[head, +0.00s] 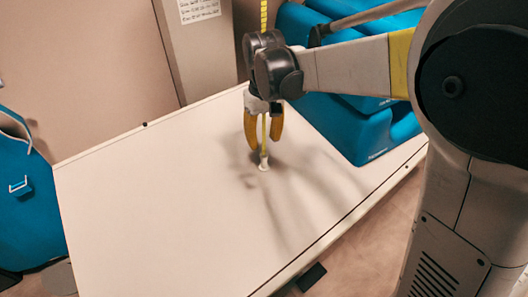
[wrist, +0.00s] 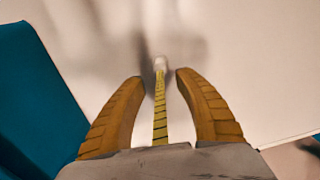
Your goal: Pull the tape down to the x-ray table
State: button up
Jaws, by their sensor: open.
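The tape (head: 264,132) is a thin yellow strip with dark marks, hanging vertically from above the frame, with a small white end piece (head: 264,163). The end piece is at or just above the white x-ray table (head: 150,210); I cannot tell if it touches. My gripper (head: 264,140) points down over the table with its two yellow-orange fingers open, one on each side of the tape. In the wrist view the tape (wrist: 160,110) runs between the fingers (wrist: 160,78), with gaps on both sides. Its white end (wrist: 160,63) lies just beyond the fingertips.
A blue machine housing (head: 355,120) stands at the table's right rear side. Another blue unit (head: 30,205) stands at the left. A grey column with a paper label (head: 198,10) is behind the table. Most of the tabletop is bare.

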aim_at(266, 156)
jog(key=shift+r, duration=1.65)
jog(key=s+d+r+m+t, duration=0.2)
jog(key=s+d+m+t, duration=0.3)
jog(key=s+d, duration=1)
jog(key=s+t, duration=0.2)
jog(key=shift+s+d, duration=0.25)
jog(key=shift+s, duration=0.15)
jog(key=shift+r, duration=0.1)
